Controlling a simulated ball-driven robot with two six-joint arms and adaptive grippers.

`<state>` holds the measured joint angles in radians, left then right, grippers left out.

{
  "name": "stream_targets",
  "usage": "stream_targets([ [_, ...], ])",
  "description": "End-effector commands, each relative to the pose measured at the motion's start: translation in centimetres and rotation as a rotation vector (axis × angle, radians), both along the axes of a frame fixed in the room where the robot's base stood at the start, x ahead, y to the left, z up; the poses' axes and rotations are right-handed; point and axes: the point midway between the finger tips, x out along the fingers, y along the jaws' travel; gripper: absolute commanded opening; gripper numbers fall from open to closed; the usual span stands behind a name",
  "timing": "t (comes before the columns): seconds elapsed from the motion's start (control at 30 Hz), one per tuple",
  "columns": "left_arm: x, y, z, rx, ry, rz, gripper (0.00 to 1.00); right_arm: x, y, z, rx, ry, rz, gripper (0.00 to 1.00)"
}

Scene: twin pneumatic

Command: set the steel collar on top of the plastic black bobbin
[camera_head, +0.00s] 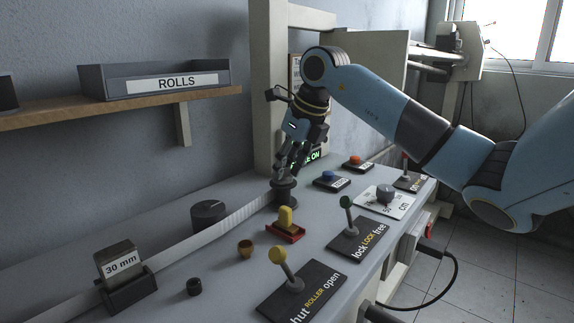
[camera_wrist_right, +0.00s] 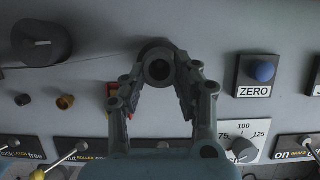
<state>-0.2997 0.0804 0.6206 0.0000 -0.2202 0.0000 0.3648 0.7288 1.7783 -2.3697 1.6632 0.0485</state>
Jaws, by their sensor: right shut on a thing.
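The black plastic bobbin (camera_head: 285,198) stands upright on the grey bench, below my right gripper (camera_head: 287,172). Its dark round flange (camera_wrist_right: 153,44) shows in the wrist view behind the fingertips. My right gripper (camera_wrist_right: 158,74) points down and is shut on a grey ring with a dark hole, the steel collar (camera_wrist_right: 158,69). The collar lines up roughly over the bobbin; I cannot tell whether they touch. In the head view the fingers mostly hide the collar. My left gripper is not in view.
A black knob (camera_head: 208,213), a yellow switch on a red base (camera_head: 286,230), a brass cup (camera_head: 245,249) and a small dark ring (camera_head: 194,287) are nearby. A pale post (camera_head: 268,90) stands close behind.

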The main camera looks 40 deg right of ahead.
Motion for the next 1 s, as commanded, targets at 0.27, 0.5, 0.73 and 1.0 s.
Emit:
stream_targets([
  [0.27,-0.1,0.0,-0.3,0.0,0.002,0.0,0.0,0.0,0.0,-0.4,0.0,0.0,0.0,0.49],
  [0.5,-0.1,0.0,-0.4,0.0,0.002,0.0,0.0,0.0,0.0,-0.4,0.0,0.0,0.0,0.52],
  [0.73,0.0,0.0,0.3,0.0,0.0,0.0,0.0,-0.3,-0.2,1.2,-0.004,-0.002,-0.001,0.52],
  [1.0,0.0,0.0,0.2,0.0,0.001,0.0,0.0,-2.7,-0.5,6.9,-0.007,-0.003,0.0,0.52],
])
